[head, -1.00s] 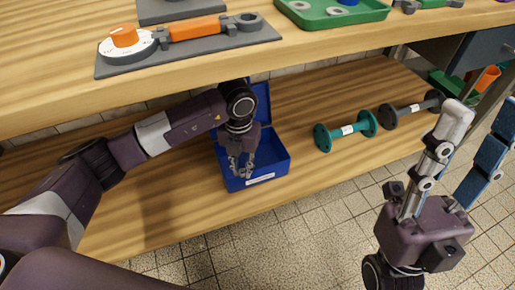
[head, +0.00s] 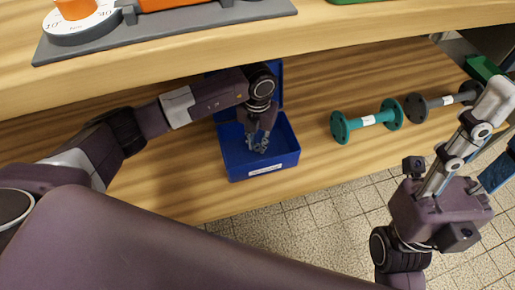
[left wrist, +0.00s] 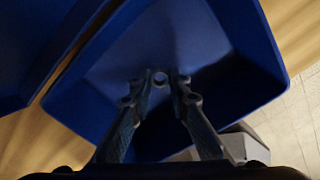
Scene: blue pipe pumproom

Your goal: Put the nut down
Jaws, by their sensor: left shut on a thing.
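My left gripper (head: 260,147) reaches down into the open blue box (head: 280,165) on the lower shelf. Its fingertips are inside the box, below the rim. The blue box (left wrist: 262,45) surrounds the fingers in that view. Whether the nut touches the floor cannot be told.
A teal flanged pipe (head: 368,119) and a dark grey one (head: 442,101) lie on the shelf (head: 190,190) right of the box. The workbench top (head: 330,42) overhangs above. The box lid stands up behind the box. Tiled floor lies in front.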

